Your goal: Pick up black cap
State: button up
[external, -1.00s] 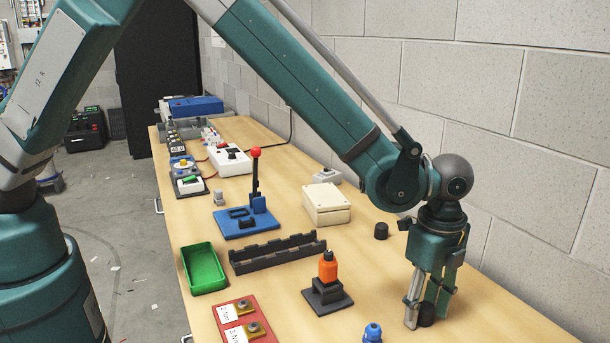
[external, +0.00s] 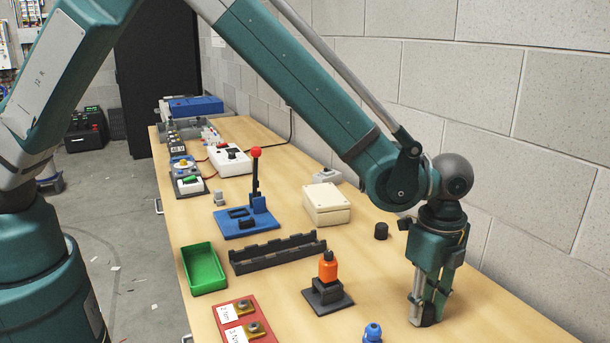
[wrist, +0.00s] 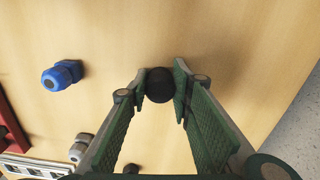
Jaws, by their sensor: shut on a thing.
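The black cap (wrist: 160,85) is a small dark cylinder, seen in the wrist view between the two fingertips of my gripper (wrist: 161,87). In the external view my gripper (external: 424,318) points down at the front right of the table, with its fingers closed on the cap (external: 428,315). The cap is partly hidden there by the fingers and appears at table level; I cannot tell whether it touches the surface. Another similar black cap (external: 381,231) stands on the table behind my gripper, near the wall.
A blue fitting (external: 372,332) lies left of my gripper. An orange bottle-like part (external: 328,268) stands on a dark base. A beige box (external: 327,203), a black slotted rack (external: 278,252) and a green tray (external: 204,269) are farther off. The block wall runs along the right.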

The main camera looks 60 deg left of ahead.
jog(key=shift+r, duration=0.15)
notch_tip(320, 180, up, 10)
jog(key=shift+f, duration=0.15)
dwell(0.4)
